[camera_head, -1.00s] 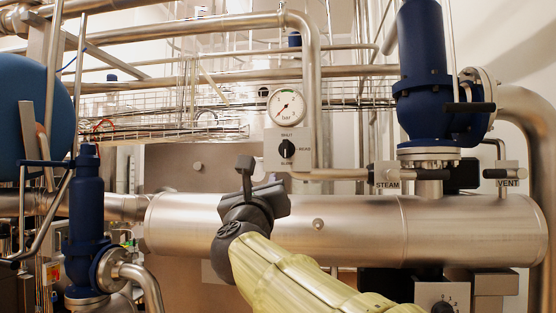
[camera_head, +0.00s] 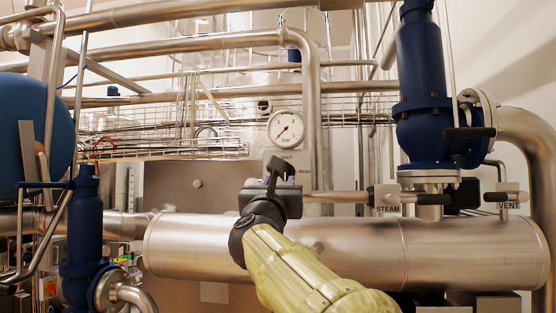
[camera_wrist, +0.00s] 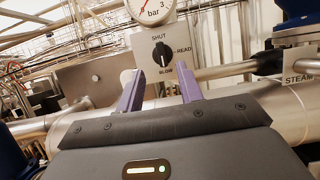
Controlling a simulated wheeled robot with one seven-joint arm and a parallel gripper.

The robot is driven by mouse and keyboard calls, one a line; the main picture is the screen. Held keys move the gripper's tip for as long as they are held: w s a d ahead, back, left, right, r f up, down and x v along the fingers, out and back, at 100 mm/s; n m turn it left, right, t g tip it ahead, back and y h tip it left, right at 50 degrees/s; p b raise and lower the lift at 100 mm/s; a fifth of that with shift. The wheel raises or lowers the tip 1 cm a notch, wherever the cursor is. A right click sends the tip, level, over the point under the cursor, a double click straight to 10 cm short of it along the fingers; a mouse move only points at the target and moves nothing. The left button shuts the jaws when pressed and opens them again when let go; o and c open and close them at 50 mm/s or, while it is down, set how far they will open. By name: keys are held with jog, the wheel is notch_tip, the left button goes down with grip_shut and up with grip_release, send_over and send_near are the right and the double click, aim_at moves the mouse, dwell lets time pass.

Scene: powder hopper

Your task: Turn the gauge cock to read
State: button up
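I see no contact with the knob. In the head view my gripper (camera_head: 280,172) covers the knob and most of the plate. The round white bar gauge (camera_head: 285,129) is above, its red needle pointing lower left.
A thin pipe leads right from the plate to the STEAM valve (camera_head: 387,199), with the VENT valve (camera_head: 505,197) beyond. A large steel cylinder (camera_head: 350,245) runs below. Blue valve bodies stand at right (camera_head: 427,125) and left (camera_head: 86,225).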

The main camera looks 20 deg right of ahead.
aim_at(286, 171)
jog(key=p+x, duration=0.5)
jog(key=x, duration=0.6)
jog(key=shift+w+d, duration=0.1)
jog(key=shift+f, duration=0.1)
grip_shut()
